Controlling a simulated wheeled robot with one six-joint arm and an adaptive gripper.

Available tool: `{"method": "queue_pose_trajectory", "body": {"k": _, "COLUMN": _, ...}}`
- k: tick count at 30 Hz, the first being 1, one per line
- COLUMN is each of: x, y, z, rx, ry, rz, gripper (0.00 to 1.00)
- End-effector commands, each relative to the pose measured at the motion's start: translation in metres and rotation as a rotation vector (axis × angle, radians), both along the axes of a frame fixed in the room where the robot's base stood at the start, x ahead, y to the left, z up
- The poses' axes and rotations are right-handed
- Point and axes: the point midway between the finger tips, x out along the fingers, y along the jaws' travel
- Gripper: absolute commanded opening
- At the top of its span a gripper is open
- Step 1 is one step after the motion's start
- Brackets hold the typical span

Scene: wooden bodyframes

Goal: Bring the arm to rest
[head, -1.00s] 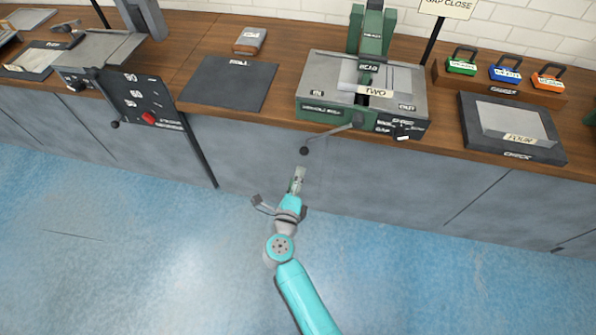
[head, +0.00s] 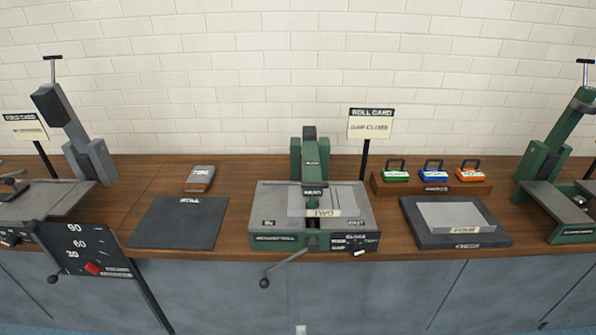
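My arm is almost wholly out of the head view. Only a small pale piece (head: 301,330) shows at the bottom edge, in front of the cabinet; it looks like the tip of my gripper. Whether the gripper is open or shut, or holds anything, cannot be seen. The nearest machine above it is the green and grey one (head: 268,205) with a plate labelled TWO (head: 322,213). Its crank lever (head: 285,265) hangs down at the front left, apart from the pale piece.
The wooden counter (head: 375,232) runs across the view. A dark mat (head: 180,225) lies left, a tray (head: 460,240) with a plate labelled FOUR right. Green, blue and orange padlock-like tags (head: 433,173) stand on a wooden block. A dial panel (head: 90,250) juts out front left.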

Motion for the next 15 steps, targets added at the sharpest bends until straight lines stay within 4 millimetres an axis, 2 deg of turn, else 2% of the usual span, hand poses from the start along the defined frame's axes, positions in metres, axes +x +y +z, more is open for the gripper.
{"method": "queue_pose_trajectory", "body": {"k": 1, "x": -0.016, "y": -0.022, "z": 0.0, "rx": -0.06, "ry": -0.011, "rz": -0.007, "gripper": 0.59}}
{"method": "queue_pose_trajectory", "body": {"k": 6, "x": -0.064, "y": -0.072, "z": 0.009, "rx": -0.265, "ry": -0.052, "rz": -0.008, "gripper": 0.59}}
{"method": "queue_pose_trajectory", "body": {"k": 15, "x": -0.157, "y": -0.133, "z": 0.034, "rx": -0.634, "ry": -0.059, "rz": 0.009, "gripper": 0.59}}
